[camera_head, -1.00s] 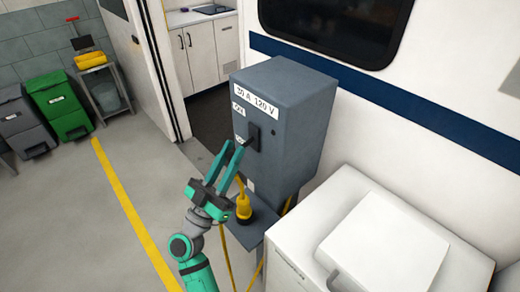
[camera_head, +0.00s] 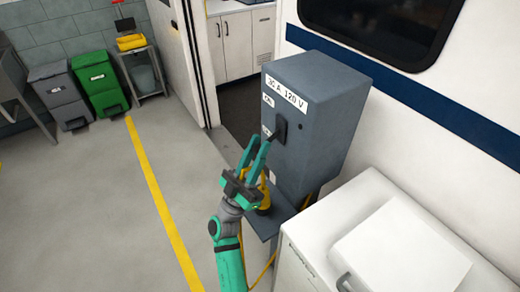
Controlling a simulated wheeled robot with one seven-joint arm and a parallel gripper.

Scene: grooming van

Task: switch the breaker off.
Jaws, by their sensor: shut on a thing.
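The breaker is a grey box (camera_head: 318,120) with a "30 A 120 V" label, standing beside the white van wall. Its black lever (camera_head: 280,129) sticks out from the front face and slants down to the left. A small white label (camera_head: 268,99) sits above left of the lever, and another, partly covered one (camera_head: 265,130) sits lower, beside the lever's end. My gripper (camera_head: 263,144) is at the lever's outer end, shut on it. The fingers hide the lever's tip.
A yellow plug and cable (camera_head: 265,198) hang below the box, behind my gripper, near a small grey shelf (camera_head: 264,226). A white cabinet (camera_head: 330,245) stands close on the right. Open floor with a yellow line (camera_head: 160,200) lies to the left.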

